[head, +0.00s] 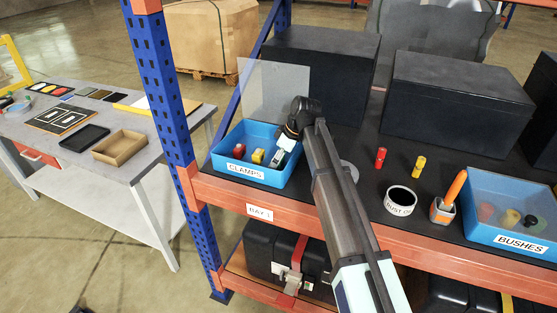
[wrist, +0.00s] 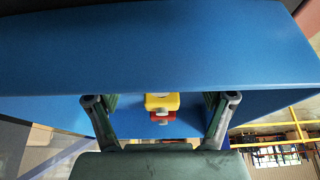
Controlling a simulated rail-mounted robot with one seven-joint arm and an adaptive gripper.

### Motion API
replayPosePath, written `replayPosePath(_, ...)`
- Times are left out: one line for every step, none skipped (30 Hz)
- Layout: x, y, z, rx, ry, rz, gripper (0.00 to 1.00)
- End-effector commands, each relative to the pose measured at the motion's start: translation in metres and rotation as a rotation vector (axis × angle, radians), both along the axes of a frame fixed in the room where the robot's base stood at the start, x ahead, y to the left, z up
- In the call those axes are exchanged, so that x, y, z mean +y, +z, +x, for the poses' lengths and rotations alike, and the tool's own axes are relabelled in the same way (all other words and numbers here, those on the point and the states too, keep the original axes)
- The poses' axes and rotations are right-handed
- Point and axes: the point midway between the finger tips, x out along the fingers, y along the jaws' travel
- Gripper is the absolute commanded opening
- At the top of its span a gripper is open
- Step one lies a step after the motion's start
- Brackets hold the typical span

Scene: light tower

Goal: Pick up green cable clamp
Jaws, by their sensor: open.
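The blue bin labelled CLAMPS (head: 262,177) stands at the left end of the shelf. In it are a red clamp (head: 239,150) and a yellow clamp (head: 257,156). My gripper (head: 281,152) reaches down into the bin's right part, beside the yellow clamp. I cannot make out a green clamp in either view; the gripper and bin wall may hide it. In the wrist view my open gripper (wrist: 161,112) has its fingers wide apart. The yellow clamp (wrist: 161,101) and, behind it, the red clamp (wrist: 161,117) show in the gap, apart from both fingers.
The bin's blue wall (wrist: 160,45) fills the top of the wrist view. A clear panel (head: 274,88) stands at the bin's back. Black boxes (head: 320,65) line the shelf behind. A tape roll (head: 400,200), small cylinders (head: 380,158) and the BUSHES bin (head: 515,243) are to the right.

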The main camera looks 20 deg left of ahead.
Motion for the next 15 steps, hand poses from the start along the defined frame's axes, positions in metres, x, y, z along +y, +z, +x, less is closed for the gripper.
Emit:
replayPosePath(0.0003,-0.0004,0.0000,-0.001,0.000,0.000,0.81)
replayPosePath(0.0003,-0.0004,0.0001,-0.001,0.000,0.000,0.81)
replayPosePath(0.0002,-0.0003,0.0001,-0.001,0.000,0.000,0.81)
replayPosePath(0.0002,-0.0003,0.0001,-0.001,0.000,0.000,0.81)
replayPosePath(0.0001,-0.0003,0.0001,-0.001,0.000,0.000,0.81)
replayPosePath(0.0001,-0.0003,0.0001,-0.001,0.000,0.000,0.71)
replayPosePath(0.0002,-0.0002,0.0001,-0.001,0.000,0.000,0.60)
replayPosePath(0.0002,-0.0001,0.0001,-0.001,0.000,0.000,0.49)
replayPosePath(0.0001,-0.0002,0.0001,-0.001,0.000,0.000,0.35)
replayPosePath(0.0001,-0.0002,0.0000,0.000,0.000,0.000,0.25)
replayPosePath(0.0001,-0.0002,0.0000,0.000,0.000,0.000,0.17)
replayPosePath(0.0001,-0.0002,0.0000,0.000,0.000,0.000,0.17)
replayPosePath(0.0001,-0.0002,0.0000,0.000,0.000,0.000,0.17)
replayPosePath(0.0001,-0.0003,0.0000,0.000,0.000,0.000,0.17)
replayPosePath(0.0002,-0.0001,0.0000,0.000,0.001,0.000,0.17)
